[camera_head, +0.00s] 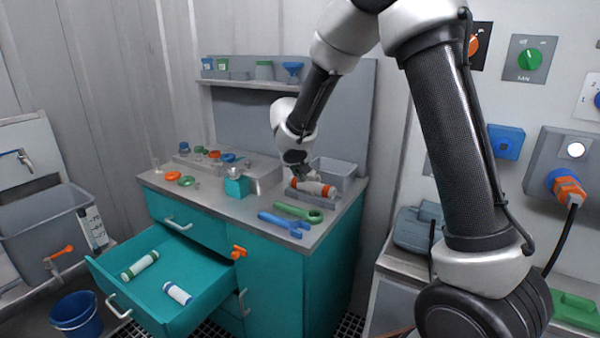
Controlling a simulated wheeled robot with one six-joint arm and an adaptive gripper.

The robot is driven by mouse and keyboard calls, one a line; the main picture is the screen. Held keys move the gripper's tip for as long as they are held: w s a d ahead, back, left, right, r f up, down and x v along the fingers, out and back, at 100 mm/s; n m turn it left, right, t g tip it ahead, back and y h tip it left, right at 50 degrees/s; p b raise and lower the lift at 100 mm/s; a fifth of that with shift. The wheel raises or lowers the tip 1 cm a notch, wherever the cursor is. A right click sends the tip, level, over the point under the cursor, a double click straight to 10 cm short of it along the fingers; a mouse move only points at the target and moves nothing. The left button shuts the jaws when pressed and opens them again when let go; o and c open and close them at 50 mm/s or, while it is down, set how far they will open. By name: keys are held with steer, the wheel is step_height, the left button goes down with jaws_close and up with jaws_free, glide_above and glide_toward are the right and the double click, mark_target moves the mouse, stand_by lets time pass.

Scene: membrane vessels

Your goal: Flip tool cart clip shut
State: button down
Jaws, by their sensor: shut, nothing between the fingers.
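The teal tool cart (282,275) stands in the middle with a grey top. An orange clip-like latch (238,252) is on its front, between the open drawer and the door; I cannot tell whether it is flipped open or shut. My gripper (303,177) is shut and empty, low over the back right of the cart top. It is just above an orange-and-white cylinder (313,187) lying in a grey holder (311,199). I cannot tell whether the fingertips touch the cylinder, and they are partly hidden by the wrist. The gripper is well away from the orange latch.
The open drawer (205,299) juts out front left, holding a green-ended cylinder (139,265) and a blue-ended cylinder (177,293). A green wrench (298,211), a blue wrench (284,221), a teal cup (236,186) and a grey bin (337,170) crowd the cart top.

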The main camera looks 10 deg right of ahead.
steer(key=shift+r, duration=0.8)
